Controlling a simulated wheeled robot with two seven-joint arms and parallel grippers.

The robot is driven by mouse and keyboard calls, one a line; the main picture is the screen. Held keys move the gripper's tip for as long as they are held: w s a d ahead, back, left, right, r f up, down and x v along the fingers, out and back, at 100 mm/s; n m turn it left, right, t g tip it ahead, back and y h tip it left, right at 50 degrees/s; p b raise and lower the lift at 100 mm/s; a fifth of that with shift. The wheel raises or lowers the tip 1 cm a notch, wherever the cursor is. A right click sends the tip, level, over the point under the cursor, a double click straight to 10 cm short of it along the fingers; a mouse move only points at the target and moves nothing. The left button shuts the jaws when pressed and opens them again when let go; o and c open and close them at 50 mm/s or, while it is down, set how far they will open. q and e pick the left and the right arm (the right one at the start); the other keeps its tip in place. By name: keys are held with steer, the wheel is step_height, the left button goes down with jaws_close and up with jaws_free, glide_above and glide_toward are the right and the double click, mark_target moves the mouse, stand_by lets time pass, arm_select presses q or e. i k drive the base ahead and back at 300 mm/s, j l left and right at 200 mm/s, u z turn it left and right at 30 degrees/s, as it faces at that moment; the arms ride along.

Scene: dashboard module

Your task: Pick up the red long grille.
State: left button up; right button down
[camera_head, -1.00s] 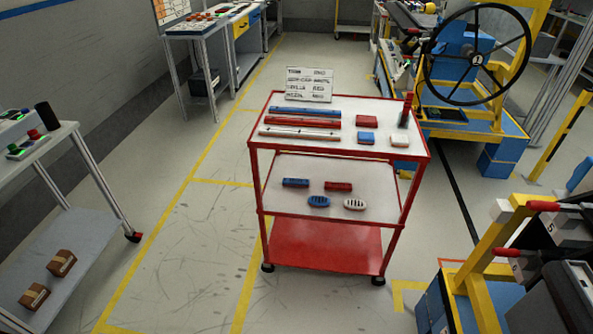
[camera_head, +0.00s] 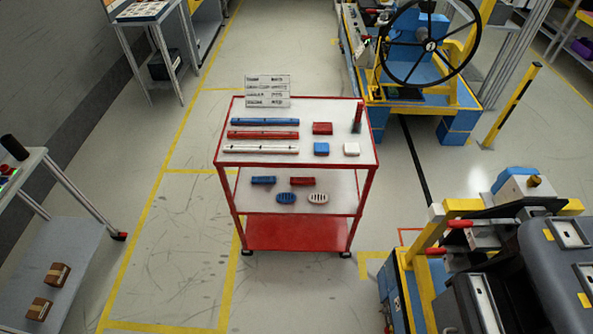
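A red oblong piece (camera_head: 302,181) lies on the middle shelf of the red cart (camera_head: 290,235). It looks like the red long grille, though its slots are too small to make out. A blue oblong piece (camera_head: 263,181) lies left of it. A blue oval grille (camera_head: 286,198) and a white oval grille (camera_head: 318,198) lie in front of them. A longer red bar (camera_head: 262,135) lies on the top shelf between a blue bar (camera_head: 264,122) and a white bar (camera_head: 260,149). Neither of my grippers is in view.
The top shelf also holds a sign (camera_head: 267,91), small red, blue and white blocks, and an upright dark red post (camera_head: 357,118). A steering-wheel rig (camera_head: 430,46) stands behind right. A grey machine (camera_head: 535,270) is at the near right. Floor before the cart is clear.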

mark_target(306, 180)
steer(key=z, duration=3.6)
steer(key=u, duration=3.6)
steer(key=i+j+z, duration=0.1)
steer(key=i+j, duration=0.3)
steer(key=j, duration=0.25)
steer(key=i+j+z, duration=0.15)
steer(key=j, duration=0.2)
steer(key=i+j+z, duration=0.1)
steer(key=i+j, duration=0.3)
steer(key=j, duration=0.3)
steer(key=i+j+z, duration=0.15)
steer(key=j, duration=0.25)
